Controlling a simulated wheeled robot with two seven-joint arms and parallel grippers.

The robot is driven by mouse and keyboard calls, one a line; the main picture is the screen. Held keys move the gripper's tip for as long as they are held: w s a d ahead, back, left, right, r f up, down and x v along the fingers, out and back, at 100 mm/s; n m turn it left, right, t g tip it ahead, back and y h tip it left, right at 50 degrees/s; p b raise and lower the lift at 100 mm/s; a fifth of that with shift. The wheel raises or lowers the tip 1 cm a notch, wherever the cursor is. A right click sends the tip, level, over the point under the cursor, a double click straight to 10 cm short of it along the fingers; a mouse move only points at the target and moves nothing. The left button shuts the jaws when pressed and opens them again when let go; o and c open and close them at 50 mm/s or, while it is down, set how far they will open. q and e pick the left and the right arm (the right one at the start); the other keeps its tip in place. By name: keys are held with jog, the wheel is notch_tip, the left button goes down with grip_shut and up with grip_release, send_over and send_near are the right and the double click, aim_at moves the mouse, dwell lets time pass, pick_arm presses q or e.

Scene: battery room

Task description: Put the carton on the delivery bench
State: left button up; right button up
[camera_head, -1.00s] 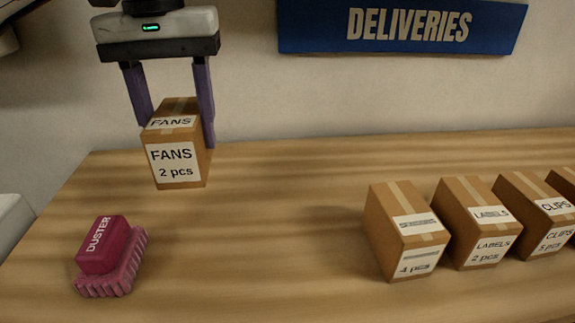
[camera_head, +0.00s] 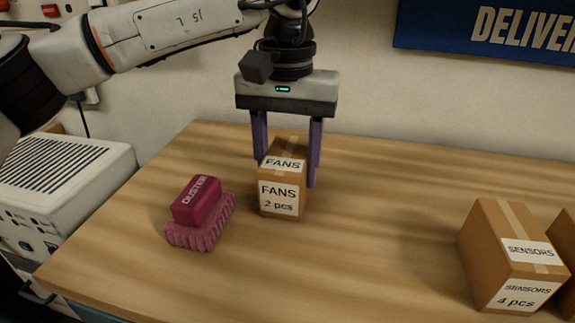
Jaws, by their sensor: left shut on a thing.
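The carton (camera_head: 283,190) is a small brown box with white labels reading FANS 2 pcs. My left gripper (camera_head: 287,172) comes down from above and is shut on it, one purple finger on each side. The carton is upright and low over the wooden delivery bench (camera_head: 370,240), behind and to the right of the duster. I cannot tell whether its bottom touches the bench top. The blue deliveries sign (camera_head: 490,30) hangs on the wall behind, cut off at the right. My right gripper is out of view.
A pink duster (camera_head: 200,213) lies on the bench left of the carton. A SENSORS carton (camera_head: 505,250) stands at the right, with another carton partly in view beside it. The bench between is clear. A white vented unit (camera_head: 70,180) stands left of the bench.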

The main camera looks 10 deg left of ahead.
pick_arm(q)
jog(key=o, duration=1.3)
notch_tip(320, 180, up, 12)
jog(key=p, duration=0.3)
jog(key=shift+r, duration=0.1)
